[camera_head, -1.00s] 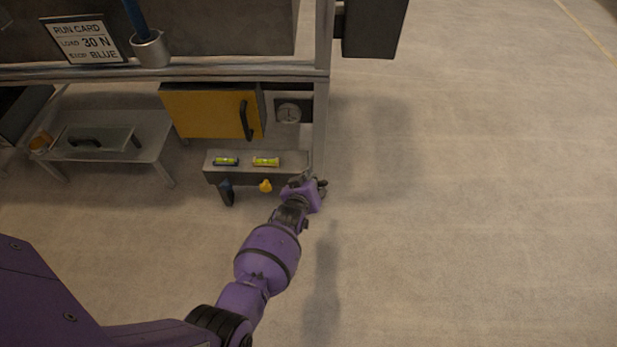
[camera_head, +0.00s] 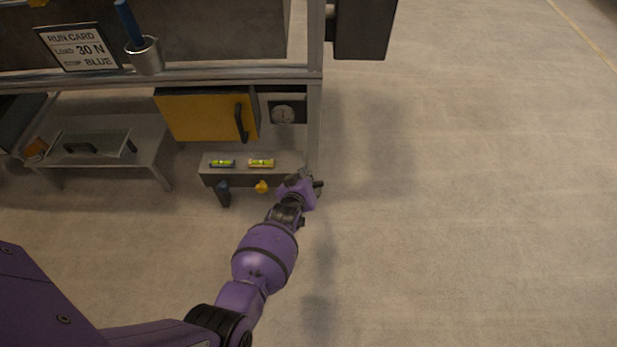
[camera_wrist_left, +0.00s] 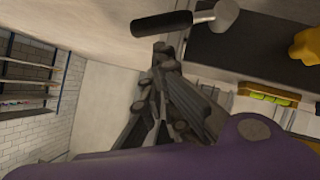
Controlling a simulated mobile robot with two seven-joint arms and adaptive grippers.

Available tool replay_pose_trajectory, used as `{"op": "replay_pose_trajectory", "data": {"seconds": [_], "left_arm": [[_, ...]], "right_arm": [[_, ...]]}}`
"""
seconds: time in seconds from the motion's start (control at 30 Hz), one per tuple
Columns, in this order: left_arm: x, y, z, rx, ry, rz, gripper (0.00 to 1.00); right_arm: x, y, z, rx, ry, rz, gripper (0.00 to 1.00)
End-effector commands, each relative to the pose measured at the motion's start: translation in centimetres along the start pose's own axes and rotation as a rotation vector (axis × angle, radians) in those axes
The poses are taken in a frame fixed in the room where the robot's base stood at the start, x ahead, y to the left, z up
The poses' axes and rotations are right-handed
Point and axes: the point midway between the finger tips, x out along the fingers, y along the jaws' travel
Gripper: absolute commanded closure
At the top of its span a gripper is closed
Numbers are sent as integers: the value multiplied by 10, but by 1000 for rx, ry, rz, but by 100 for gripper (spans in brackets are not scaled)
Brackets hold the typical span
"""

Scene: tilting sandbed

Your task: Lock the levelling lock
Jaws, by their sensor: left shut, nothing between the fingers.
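A grey levelling box (camera_head: 233,170) with two yellow-green spirit levels on top sits low on the frame in the head view. A yellow knob (camera_head: 262,187) and a dark blue handle (camera_head: 223,194) are on its front. In the left wrist view, a black-handled lever (camera_wrist_left: 162,23) with a metal shaft and round grey hub is on the dark front; it looks like the levelling lock. My left gripper (camera_head: 306,180) is at the box's right end. Its fingers (camera_wrist_left: 162,52) are shut and empty, close to the lever handle; whether they touch it I cannot tell.
A yellow cabinet door (camera_head: 200,116) with a black handle and a dial gauge (camera_head: 283,114) are above the box. A low table (camera_head: 150,150) stands left. A frame post (camera_head: 314,120) rises beside the gripper. The floor at right is clear.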

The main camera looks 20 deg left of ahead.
Motion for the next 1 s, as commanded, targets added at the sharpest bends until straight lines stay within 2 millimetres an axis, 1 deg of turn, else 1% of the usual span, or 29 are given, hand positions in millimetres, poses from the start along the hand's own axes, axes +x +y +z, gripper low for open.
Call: {"op": "replay_pose_trajectory", "data": {"seconds": [0.03,0.1,0.17,0.3,0.4,0.5,0.6,0.7,1.0], "left_arm": [[-9,5,-14,0,5,2,100],[-18,9,-24,1,6,3,100],[-36,8,-19,1,2,2,100],[-68,8,-18,-1,3,1,100],[-87,8,-17,0,2,2,100],[-100,7,-16,1,1,1,100],[-109,7,-15,1,1,1,100],[-113,7,-14,1,1,2,100],[-113,7,-13,1,0,1,100]], "right_arm": [[-11,0,-11,0,14,1,58],[-22,1,-20,0,25,1,58],[-28,1,-26,-1,33,1,58],[-42,0,-34,7,42,2,58],[-50,0,-33,16,38,5,58],[-56,-1,-28,28,28,9,58],[-59,-2,-24,32,20,11,58],[-59,-2,-23,32,16,10,58],[-58,-2,-26,30,22,9,58]]}}
